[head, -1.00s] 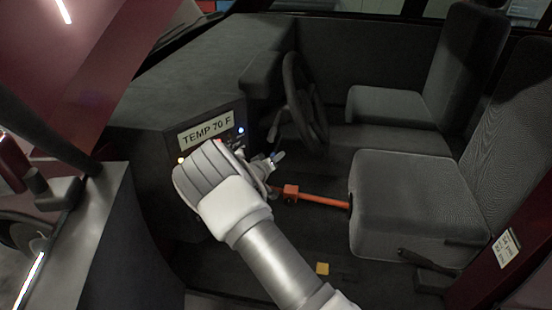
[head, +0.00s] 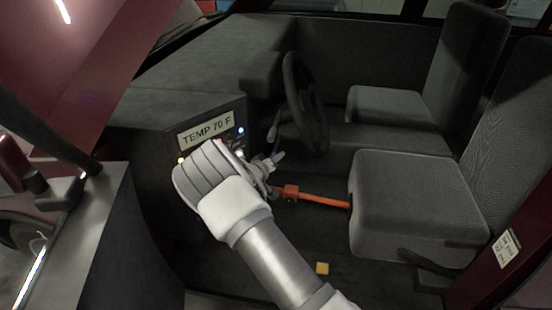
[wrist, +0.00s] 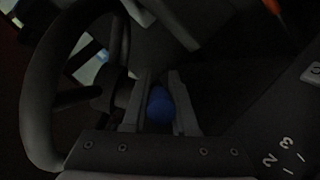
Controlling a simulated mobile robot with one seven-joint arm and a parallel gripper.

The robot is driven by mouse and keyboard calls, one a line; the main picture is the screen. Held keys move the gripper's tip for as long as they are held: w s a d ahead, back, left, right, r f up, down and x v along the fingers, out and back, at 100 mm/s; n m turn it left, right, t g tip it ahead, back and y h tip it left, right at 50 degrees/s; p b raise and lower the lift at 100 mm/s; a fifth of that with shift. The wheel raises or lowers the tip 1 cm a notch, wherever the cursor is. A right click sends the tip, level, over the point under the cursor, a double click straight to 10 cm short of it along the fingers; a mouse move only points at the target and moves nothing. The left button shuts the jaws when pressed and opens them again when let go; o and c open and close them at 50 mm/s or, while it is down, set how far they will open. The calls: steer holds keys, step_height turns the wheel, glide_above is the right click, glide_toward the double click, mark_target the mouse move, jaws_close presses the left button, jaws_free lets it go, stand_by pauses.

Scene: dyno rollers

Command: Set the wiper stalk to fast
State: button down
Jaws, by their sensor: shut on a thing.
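In the wrist view, a blue rounded knob (wrist: 159,104) sits between the two fingers of my gripper (wrist: 160,78), which is shut on it. The knob looks like the end of the wiper stalk, close beside the steering wheel rim (wrist: 38,110); the rest of the stalk is too dark to make out. In the head view, my gripper (head: 277,158) is below and left of the steering wheel (head: 304,103), in front of the dash. My wrist hides part of the dash there, and the stalk's setting cannot be read.
A display reading TEMP 70 F (head: 206,131) is just above my wrist. An orange-red lever (head: 318,198) runs right of my gripper towards the near seat (head: 405,190). A yellow block (head: 322,268) lies on the floor. White numbers (wrist: 276,153) show at the wrist view's right.

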steer(key=shift+f, duration=0.15)
steer(key=f+t+b, duration=0.1)
steer(key=f+b, duration=0.1)
steer(key=b, duration=0.3)
steer(key=w+f+t+h+b, duration=0.1)
steer(key=t+b, duration=0.1)
steer(key=b, duration=0.2)
steer(key=f+m+t+h+b, duration=0.1)
steer(key=f+b, duration=0.1)
steer(key=b, duration=0.3)
steer(key=shift+w+d+f+t+b, duration=0.2)
steer(key=shift+w+f+t+b, duration=0.1)
steer(key=shift+w+t+b, duration=0.1)
steer(key=c, duration=0.7)
jaws_free()
steer(key=shift+r, duration=0.1)
